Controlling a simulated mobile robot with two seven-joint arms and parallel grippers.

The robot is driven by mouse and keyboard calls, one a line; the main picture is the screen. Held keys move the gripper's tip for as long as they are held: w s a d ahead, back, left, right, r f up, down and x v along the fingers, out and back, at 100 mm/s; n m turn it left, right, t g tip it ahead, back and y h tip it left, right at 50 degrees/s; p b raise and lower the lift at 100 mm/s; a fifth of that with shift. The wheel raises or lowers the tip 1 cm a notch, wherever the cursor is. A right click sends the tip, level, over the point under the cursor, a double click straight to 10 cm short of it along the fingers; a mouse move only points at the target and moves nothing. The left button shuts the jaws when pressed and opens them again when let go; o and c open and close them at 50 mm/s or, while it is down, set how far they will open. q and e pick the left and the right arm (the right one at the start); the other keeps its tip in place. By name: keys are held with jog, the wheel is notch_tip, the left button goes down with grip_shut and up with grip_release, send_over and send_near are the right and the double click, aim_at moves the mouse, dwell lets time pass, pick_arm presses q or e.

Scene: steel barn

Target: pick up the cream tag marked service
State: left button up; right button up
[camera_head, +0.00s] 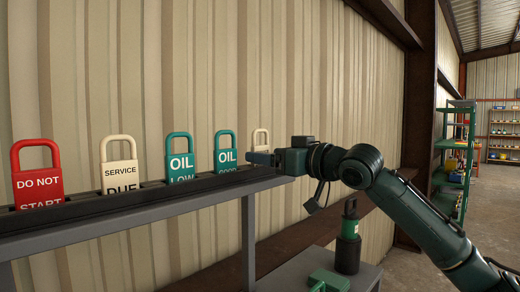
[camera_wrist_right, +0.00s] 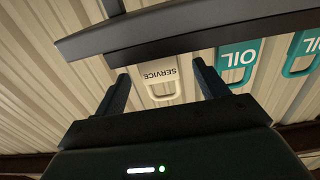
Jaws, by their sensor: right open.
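A cream tag marked SERVICE (camera_wrist_right: 161,76) shows upside down in the right wrist view, its lower part hidden by the rack's rail. In the head view it is the far-right cream tag (camera_head: 261,137), partly hidden behind my right gripper (camera_head: 262,158). In the wrist view my right gripper (camera_wrist_right: 161,69) is open, its two fingers on either side of this tag in the picture, no contact visible. Another cream tag, marked SERVICE DUE (camera_head: 119,176), stands upright further left in the rack. My left gripper is not in view.
The dark rack rail (camera_head: 90,216) holds the tags in slots along the corrugated wall. Teal OIL LOW (camera_head: 180,157) and OIL GOOD (camera_head: 226,154) tags and a red DO NOT START tag (camera_head: 36,183) stand in it. A grey surface with green items sits below right.

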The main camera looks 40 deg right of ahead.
aim_at(263, 150)
jog(key=w+p, duration=0.2)
jog(key=w+r+p, duration=0.1)
jog(key=w+p, duration=0.1)
jog(key=shift+w+a+f+p, duration=0.1)
jog(key=shift+w+p, duration=0.4)
jog(key=shift+p, duration=0.2)
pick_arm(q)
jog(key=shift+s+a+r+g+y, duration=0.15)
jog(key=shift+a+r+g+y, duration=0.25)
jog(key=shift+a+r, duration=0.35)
pick_arm(e)
jog(key=shift+w+f, duration=0.2)
jog(key=shift+f, duration=0.1)
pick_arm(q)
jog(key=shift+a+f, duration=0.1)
pick_arm(e)
jog(key=shift+c, duration=0.4)
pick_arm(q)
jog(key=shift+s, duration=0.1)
pick_arm(e)
jog(key=c, duration=1)
jog(key=shift+o, duration=0.2)
jog(key=shift+r, duration=0.1)
